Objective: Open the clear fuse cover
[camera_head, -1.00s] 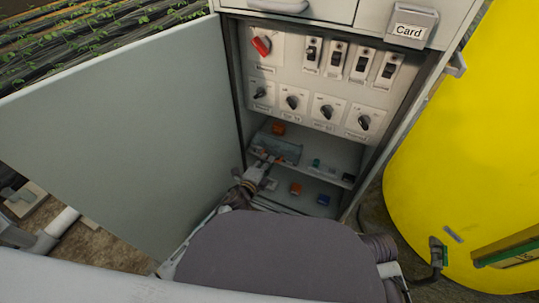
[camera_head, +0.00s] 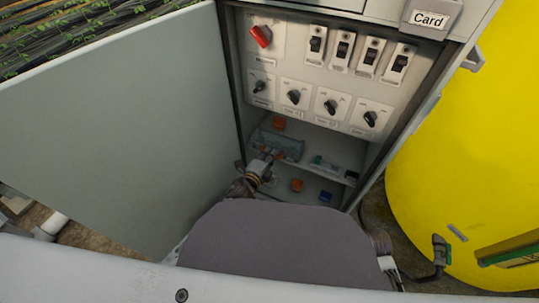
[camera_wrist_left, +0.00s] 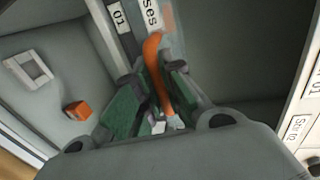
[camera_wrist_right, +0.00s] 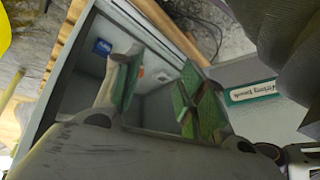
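The clear fuse cover (camera_head: 290,147) is a see-through box low inside the open cabinet, and it looks closed. An orange tab (camera_wrist_left: 157,62) shows in the left wrist view by a label ending in "ses". My left gripper (camera_head: 269,160) is at the front of the cover. In the left wrist view its green-padded fingers (camera_wrist_left: 157,82) stand on both sides of the tab, close to it. I cannot tell whether they pinch it.
The grey cabinet door (camera_head: 120,120) stands open on the left. A panel (camera_head: 310,78) with switches and knobs is above the cover. Orange (camera_head: 297,185) and blue (camera_head: 326,196) parts sit below. A yellow tank (camera_head: 470,150) stands on the right.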

